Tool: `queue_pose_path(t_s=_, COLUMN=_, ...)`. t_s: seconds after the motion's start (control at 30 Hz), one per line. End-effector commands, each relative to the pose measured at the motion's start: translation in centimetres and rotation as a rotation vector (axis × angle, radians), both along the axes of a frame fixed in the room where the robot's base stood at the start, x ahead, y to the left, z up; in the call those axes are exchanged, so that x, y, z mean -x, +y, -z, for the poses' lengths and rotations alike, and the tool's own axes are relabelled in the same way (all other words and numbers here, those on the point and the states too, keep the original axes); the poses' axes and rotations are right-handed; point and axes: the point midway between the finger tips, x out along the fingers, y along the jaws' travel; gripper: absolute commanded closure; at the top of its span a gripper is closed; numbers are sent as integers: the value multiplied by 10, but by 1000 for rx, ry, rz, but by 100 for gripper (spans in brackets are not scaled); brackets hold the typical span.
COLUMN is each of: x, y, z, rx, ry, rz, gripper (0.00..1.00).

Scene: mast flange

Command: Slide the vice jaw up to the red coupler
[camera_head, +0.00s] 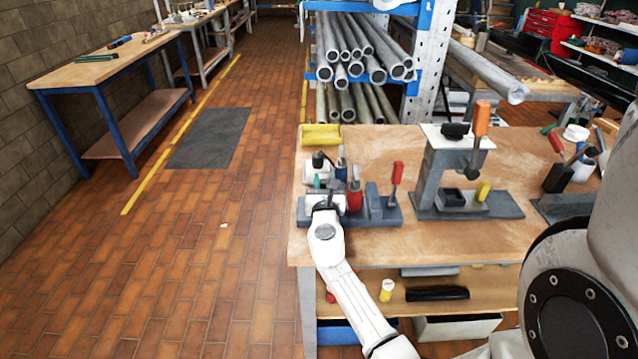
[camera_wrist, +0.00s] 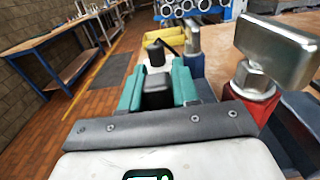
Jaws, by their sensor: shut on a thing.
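The vice (camera_head: 380,214) lies along the front left of the workbench, a grey-blue base with upright blocks. The red coupler (camera_head: 355,200) stands on it, right of my gripper; in the wrist view the red coupler (camera_wrist: 252,104) carries a metal nut and a silver block. My gripper (camera_head: 325,190) is at the vice's left end. In the wrist view my gripper (camera_wrist: 157,80) has its teal fingers shut on a dark block (camera_wrist: 157,92), which looks like the vice jaw. The jaw's lower part is hidden by the gripper. A gap separates the fingers from the coupler.
A black-capped white bottle (camera_head: 318,165) and a blue-handled tool (camera_head: 341,168) stand close behind the vice. A yellow bin (camera_head: 320,137) is at the back left corner. A red lever (camera_head: 397,172) and a grey press (camera_head: 455,170) are to the right.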

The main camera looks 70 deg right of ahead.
Motion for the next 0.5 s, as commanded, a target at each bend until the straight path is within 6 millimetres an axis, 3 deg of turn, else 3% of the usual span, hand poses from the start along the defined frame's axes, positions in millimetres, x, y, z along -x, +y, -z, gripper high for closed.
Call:
queue_pose_path(t_s=0.17, x=0, y=0, z=0, rx=0, ry=1, rz=1, gripper=94)
queue_pose_path(t_s=0.2, x=0, y=0, z=0, rx=0, ry=1, rz=1, gripper=66)
queue_pose_path(t_s=0.37, x=0, y=0, z=0, rx=0, ry=1, rz=0, gripper=50)
queue_pose_path(t_s=0.5, x=0, y=0, z=0, rx=0, ry=0, rz=0, gripper=49)
